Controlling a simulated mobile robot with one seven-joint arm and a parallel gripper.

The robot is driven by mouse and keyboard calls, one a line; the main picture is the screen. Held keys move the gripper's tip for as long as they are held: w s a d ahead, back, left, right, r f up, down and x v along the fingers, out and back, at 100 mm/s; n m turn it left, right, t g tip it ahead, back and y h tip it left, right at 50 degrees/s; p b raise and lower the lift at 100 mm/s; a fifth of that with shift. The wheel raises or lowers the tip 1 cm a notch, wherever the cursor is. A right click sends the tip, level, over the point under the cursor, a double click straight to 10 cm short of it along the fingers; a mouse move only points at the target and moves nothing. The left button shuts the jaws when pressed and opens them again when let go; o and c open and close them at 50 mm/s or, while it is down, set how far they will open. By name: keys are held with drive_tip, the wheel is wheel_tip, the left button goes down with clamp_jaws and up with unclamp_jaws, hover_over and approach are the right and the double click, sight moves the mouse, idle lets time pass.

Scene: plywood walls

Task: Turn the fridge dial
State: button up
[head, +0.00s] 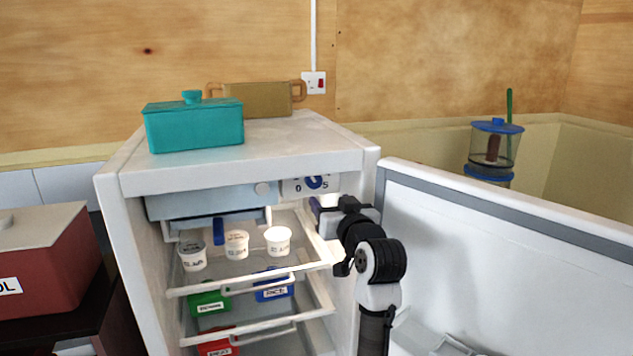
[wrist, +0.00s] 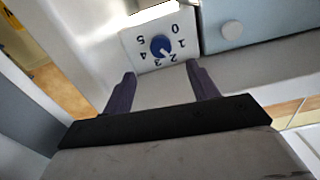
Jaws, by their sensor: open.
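The fridge (head: 250,155) stands with its door (head: 480,240) swung open to the right. The fridge dial (head: 313,182) is a round blue knob on a white panel under the fridge top. In the wrist view the dial (wrist: 161,46) shows with numbers from 0 to 5 around it, upside down, and its pale pointer mark lies near 2 and 3. My gripper (wrist: 160,82) is open and empty, its two purple fingers apart and just short of the dial. In the head view my gripper (head: 316,208) is partly hidden by my wrist, inside the fridge opening below the dial.
A blue freezer flap (head: 205,203) with a round knob is left of the dial. Shelves (head: 250,282) hold white cups (head: 278,240) and labelled boxes. A teal pot (head: 195,125) and a brown dish (head: 257,98) sit on top. The door closes off the right side.

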sight(316, 182)
drive_tip(key=p+x, duration=0.2)
drive_tip(key=x, duration=0.7)
drive_tip(key=shift+w+a+r+p, duration=0.15)
drive_tip(key=shift+w+p, duration=0.15)
drive_tip(key=shift+p, duration=0.05)
drive_tip(key=shift+w+a, duration=0.15)
drive_tip(key=shift+w, duration=0.4)
drive_tip(key=c, duration=1)
drive_tip(key=n+b, duration=0.1)
drive_tip(key=n, duration=0.1)
drive_tip(key=n+b, duration=0.1)
drive_tip(key=b, duration=0.1)
drive_tip(key=shift+f+n+b, duration=0.25)
drive_tip(key=shift+n+b, duration=0.05)
drive_tip(key=shift+n, duration=0.1)
drive_tip(key=shift+r+n+b, duration=0.15)
drive_tip(key=shift+n+b, duration=1.1)
drive_tip(key=shift+n, duration=0.75)
